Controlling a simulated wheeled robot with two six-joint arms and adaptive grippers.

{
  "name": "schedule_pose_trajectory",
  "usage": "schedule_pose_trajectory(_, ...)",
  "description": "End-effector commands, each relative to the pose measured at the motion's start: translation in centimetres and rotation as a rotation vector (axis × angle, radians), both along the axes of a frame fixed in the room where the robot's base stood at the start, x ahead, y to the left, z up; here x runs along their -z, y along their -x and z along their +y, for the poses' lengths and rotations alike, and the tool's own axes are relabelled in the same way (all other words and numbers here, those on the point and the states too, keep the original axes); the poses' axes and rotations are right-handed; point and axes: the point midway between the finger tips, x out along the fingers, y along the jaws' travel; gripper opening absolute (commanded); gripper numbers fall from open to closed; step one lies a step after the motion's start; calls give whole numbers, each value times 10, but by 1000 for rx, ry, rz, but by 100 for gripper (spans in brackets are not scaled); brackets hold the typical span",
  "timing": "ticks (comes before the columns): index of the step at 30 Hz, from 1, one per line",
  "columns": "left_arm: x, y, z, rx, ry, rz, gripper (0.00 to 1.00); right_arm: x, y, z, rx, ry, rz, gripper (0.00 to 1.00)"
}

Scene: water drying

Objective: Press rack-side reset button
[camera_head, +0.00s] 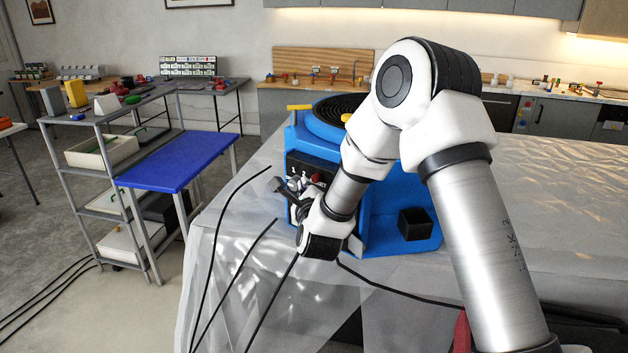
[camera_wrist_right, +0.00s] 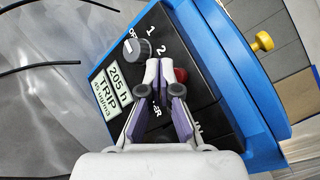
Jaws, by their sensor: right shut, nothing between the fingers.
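The blue machine (camera_head: 377,210) stands on the sheet-covered table, with a black control panel (camera_head: 299,166) on its left face. In the right wrist view the panel (camera_wrist_right: 210,105) carries a grey knob (camera_wrist_right: 132,50) marked 1 and 2, a label reading 205 h TRIP (camera_wrist_right: 112,88), and a red button (camera_wrist_right: 181,75) partly hidden behind my fingers. The red button also shows in the head view (camera_head: 316,178). My right gripper (camera_wrist_right: 158,68) is shut and empty, its tips in front of the panel beside the red button; whether they touch is unclear. My left gripper is not in view.
A yellow knob (camera_wrist_right: 263,41) sticks out from the machine's blue edge. Black cables (camera_head: 217,245) rise over the plastic sheet (camera_head: 260,290) in front of the panel.

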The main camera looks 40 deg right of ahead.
Motion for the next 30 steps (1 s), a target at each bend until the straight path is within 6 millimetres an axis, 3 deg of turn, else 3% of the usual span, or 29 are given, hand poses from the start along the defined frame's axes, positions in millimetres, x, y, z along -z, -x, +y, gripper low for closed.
schedule_pose_trajectory(30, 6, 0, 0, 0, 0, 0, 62, 0, -2, -8, 0, 0, 0, 0)
